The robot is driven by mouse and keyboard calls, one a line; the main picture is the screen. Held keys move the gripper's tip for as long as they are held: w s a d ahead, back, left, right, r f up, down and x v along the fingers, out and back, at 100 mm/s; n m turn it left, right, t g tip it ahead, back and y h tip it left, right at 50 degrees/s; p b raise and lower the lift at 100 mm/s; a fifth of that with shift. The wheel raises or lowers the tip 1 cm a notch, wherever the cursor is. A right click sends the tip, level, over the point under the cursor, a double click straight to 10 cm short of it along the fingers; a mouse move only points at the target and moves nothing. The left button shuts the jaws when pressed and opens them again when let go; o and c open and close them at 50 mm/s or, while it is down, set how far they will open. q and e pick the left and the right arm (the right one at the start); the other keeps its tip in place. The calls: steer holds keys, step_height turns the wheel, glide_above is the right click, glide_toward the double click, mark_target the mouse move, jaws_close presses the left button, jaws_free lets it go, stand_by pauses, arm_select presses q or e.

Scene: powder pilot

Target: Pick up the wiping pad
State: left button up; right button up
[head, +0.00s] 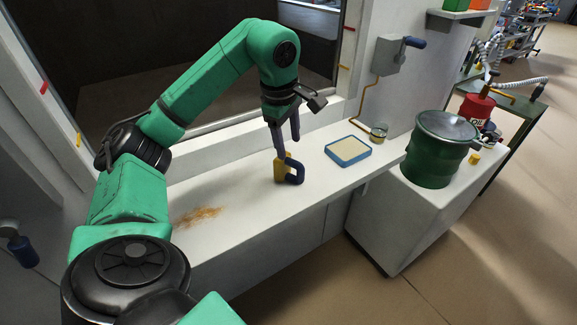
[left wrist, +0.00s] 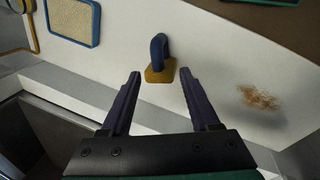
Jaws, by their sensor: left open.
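The wiping pad (head: 283,171) has a yellow base and a dark blue loop handle (head: 296,172). It rests on the white counter, right under my left gripper (head: 285,146). In the left wrist view the pad's yellow base (left wrist: 160,75) and blue handle (left wrist: 158,50) lie beyond the fingertips, roughly centred between them. My left gripper (left wrist: 164,77) is open and empty there, its two dark fingers spread apart. Whether a finger touches the pad cannot be told. My right gripper does not show in either view.
A brown powder smear (head: 198,216) marks the counter at left. A green bin (head: 437,150) stands at right.

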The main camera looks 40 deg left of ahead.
mark_target(291, 160)
arm_select(q)
steer(key=f, duration=0.2)
steer(key=w+a+f, duration=0.1)
steer(key=shift+f, duration=0.15)
steer(key=p+x, duration=0.1)
steer(key=x, duration=0.3)
steer(key=shift+w+f, duration=0.1)
steer(key=shift+f, duration=0.15)
steer(key=shift+d+f, duration=0.2)
steer(key=shift+f, duration=0.15)
steer(key=shift+w+a+f, duration=0.1)
steer(key=c, duration=0.9)
jaws_close()
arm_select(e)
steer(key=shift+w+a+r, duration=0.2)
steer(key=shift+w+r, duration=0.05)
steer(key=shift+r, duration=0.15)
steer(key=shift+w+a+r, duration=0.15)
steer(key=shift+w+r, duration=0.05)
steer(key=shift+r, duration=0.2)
